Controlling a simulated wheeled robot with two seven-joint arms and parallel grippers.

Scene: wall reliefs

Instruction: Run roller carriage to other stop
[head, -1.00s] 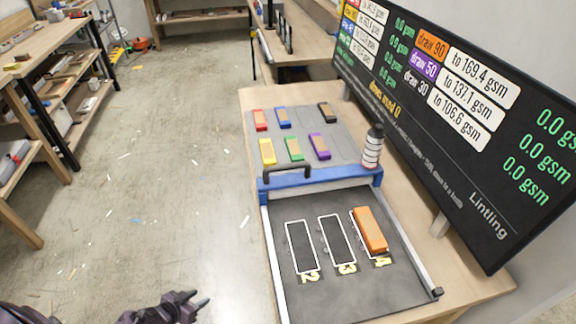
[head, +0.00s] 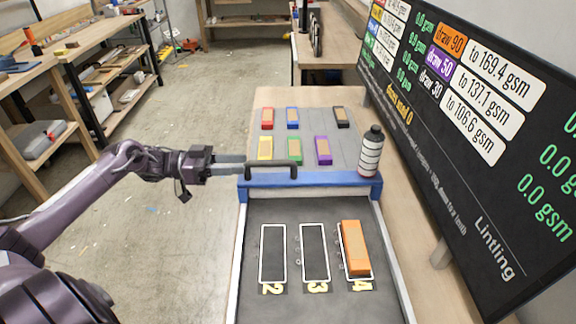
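The roller carriage is a blue crossbar (head: 315,181) with a pale roller under it and a black handle (head: 271,164) near its left end. It spans the two side rails at the far end of the dark bed (head: 310,305). My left gripper (head: 245,165) reaches in from the left, level with the handle. Its two grey fingers are apart with a gap between them, and their tips are at the handle's left end; I cannot tell if they touch it. An orange block (head: 355,247) lies in outlined slot 4; slots 2 and 3 are empty. My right gripper is not in view.
Several coloured blocks, one of them purple (head: 323,150), lie on a grey mat beyond the carriage. A dark-capped bottle (head: 370,155) stands behind the carriage's right end. A black display board (head: 480,130) lines the right side. The bed before the carriage is clear except for the orange block.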

